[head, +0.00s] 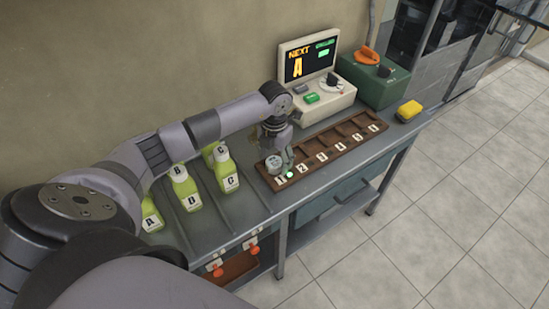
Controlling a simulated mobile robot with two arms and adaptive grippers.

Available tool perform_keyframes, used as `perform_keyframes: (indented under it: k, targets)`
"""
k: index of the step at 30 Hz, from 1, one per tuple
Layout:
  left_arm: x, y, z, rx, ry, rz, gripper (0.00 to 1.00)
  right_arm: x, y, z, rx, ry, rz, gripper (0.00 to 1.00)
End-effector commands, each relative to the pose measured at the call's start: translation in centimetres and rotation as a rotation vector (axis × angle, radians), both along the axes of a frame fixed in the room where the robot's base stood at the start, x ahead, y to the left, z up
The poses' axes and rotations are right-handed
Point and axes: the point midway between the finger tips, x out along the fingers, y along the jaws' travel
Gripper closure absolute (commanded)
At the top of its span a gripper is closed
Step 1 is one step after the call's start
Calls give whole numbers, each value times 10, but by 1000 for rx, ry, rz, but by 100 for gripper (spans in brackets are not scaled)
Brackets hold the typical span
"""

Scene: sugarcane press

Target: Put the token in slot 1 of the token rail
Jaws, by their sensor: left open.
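The brown token rail (333,160) lies along the bench with a row of numbered slots. Its slot 1 is at the near left end, by the label 1 (281,180). A round grey piece that looks like the token (273,163) sits at that end, in or over slot 1; I cannot tell if it is fully seated. A small green light (290,174) glows beside the label. My left gripper (287,160) is open, pointing down just right of the grey piece, and partly hides that end of the rail. My right gripper is not in view.
Green bottles with lettered labels (184,188) stand in lanes at left. A console (323,100) with a screen reading NEXT A stands behind the rail, beside a green box (373,80) with an orange handle.

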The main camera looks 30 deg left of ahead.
Motion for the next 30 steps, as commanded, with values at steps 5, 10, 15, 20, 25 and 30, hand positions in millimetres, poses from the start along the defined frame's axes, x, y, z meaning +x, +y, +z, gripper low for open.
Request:
perform_keyframes:
  k: [5, 10, 15, 20, 25, 30]
  targets:
    - [0, 0, 5, 0, 0, 0, 39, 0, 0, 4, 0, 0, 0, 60]
    - [1, 1, 25, 1, -6, -1, 39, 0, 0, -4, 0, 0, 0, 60]
    - [2, 1, 63, 1, -7, 0, 39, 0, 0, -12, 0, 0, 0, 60]
    - [1, 0, 95, 1, -6, -1, 39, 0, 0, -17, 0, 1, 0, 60]
    - [1, 0, 116, 0, -2, 0, 39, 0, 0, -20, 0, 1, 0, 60]
    - [0, 0, 123, 0, 0, 0, 39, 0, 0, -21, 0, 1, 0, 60]
